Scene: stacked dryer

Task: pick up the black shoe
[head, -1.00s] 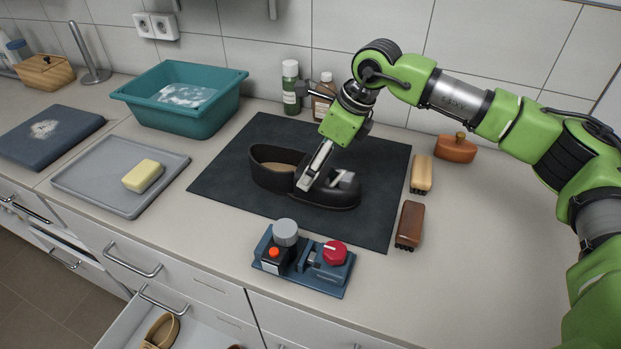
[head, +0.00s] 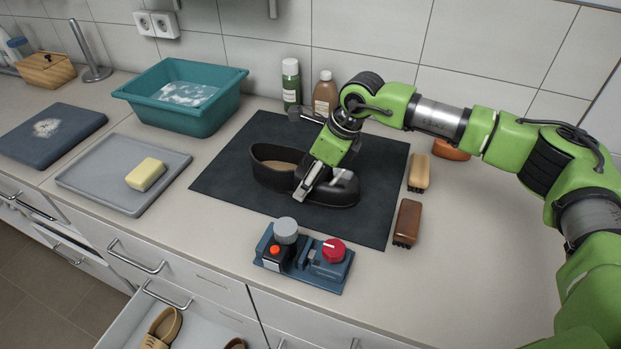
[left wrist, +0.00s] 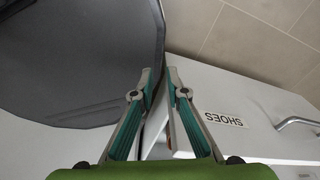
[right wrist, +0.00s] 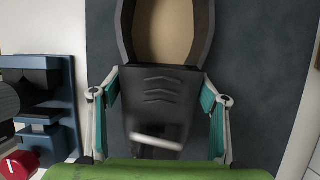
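The black shoe (head: 340,189) lies on the dark mat, its tan-lined opening toward the left. It also shows in the right wrist view (right wrist: 165,85), with its opening at the top. My right gripper (head: 303,194) is low over the shoe's middle. In the right wrist view my right gripper (right wrist: 160,85) is open, with one finger on each side of the shoe, very close to its sides; contact is unclear. My left gripper (left wrist: 159,72) shows only in the left wrist view; it is empty, its fingertips a narrow gap apart.
A dark mat (head: 222,182) lies under the shoe. A blue fixture with knobs (head: 304,262) stands in front. Two brushes (head: 407,222) lie at right, bottles (head: 325,95) behind. A teal basin (head: 220,118) and grey tray (head: 100,182) are at left. A drawer (head: 200,330) stands open below.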

